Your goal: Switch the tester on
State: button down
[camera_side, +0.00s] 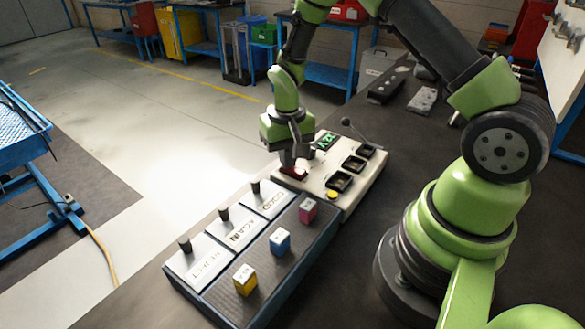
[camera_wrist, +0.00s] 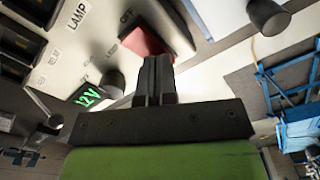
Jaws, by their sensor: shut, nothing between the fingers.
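The tester (camera_side: 317,192) is a cream box on the dark bench, with a red switch (camera_side: 297,173) near its left edge. Its small display (camera_side: 327,141) is lit green; in the wrist view the display (camera_wrist: 90,97) reads 12V. My gripper (camera_side: 289,164) points down at the switch, its fingers shut and empty. In the wrist view the shut fingertips (camera_wrist: 158,60) lie over part of the red switch (camera_wrist: 143,38) and hide some of it. They look to be at or very close to it; I cannot tell whether they touch.
In front stands a sorting box (camera_side: 262,275) with labelled lids, black knobs, and yellow (camera_side: 245,280), blue (camera_side: 280,242) and pink (camera_side: 308,210) cubes.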

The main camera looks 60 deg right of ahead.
jog(key=shift+r, duration=3.5)
notch_tip(320, 180, up, 9)
jog(key=s+a+t, duration=0.2)
jog(key=s+a, duration=0.1)
jog(key=s+a+r+n+t+y, duration=0.1)
jog(key=s+a+r+t, duration=0.1)
jog(key=s+r, duration=0.2)
jog(key=s+a+r+n+t+y, duration=0.1)
jog(key=s+a+r+t, duration=0.2)
jog(key=s, duration=0.7)
notch_tip(320, 180, up, 3)
jog(key=shift+s+f, duration=0.2)
jog(key=shift+s, duration=0.05)
